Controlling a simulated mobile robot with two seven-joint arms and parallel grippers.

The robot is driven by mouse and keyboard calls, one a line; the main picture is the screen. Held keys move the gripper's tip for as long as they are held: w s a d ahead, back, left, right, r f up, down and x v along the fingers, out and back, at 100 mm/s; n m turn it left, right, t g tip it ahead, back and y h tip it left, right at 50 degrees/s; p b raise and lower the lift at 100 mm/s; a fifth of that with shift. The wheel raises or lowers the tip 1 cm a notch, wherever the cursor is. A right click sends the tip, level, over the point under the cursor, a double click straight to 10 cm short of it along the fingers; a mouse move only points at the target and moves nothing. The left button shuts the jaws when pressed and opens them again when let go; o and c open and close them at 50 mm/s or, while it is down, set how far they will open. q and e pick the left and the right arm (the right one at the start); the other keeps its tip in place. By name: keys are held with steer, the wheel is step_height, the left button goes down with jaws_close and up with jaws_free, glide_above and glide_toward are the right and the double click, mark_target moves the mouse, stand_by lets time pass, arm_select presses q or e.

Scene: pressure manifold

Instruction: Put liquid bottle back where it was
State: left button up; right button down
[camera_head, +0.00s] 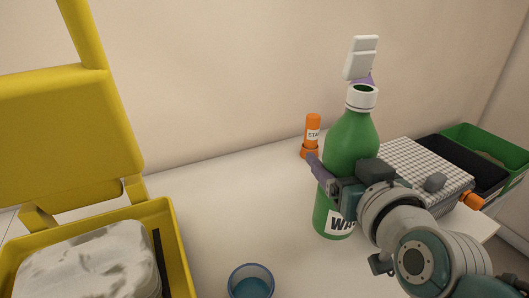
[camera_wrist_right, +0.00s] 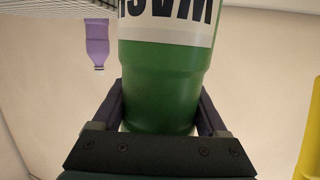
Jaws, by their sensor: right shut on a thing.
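The liquid bottle (camera_head: 352,142) is green with a white neck, an open top and a white label. It stands upright on the right side of the head view, and its label also shows upside down in the right wrist view (camera_wrist_right: 160,75). My right gripper (camera_head: 338,184) is shut around the bottle's body, with one finger on each side in the right wrist view (camera_wrist_right: 160,105). I cannot tell whether the bottle's base touches the white table (camera_head: 215,210). My left gripper is not in view.
A blue cup (camera_head: 251,282) stands at the front. An orange bottle (camera_head: 312,135) stands near the wall. A purple bottle (camera_wrist_right: 97,42) is behind the green one. A checked box (camera_head: 425,165) and green bin (camera_head: 490,145) lie right. A yellow open case (camera_head: 178,245) is left.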

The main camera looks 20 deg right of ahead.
steer(key=shift+f+b, duration=2.35)
steer(key=shift+f, duration=0.25)
steer(key=shift+r, duration=0.15)
jaws_free()
steer(key=shift+f, duration=0.25)
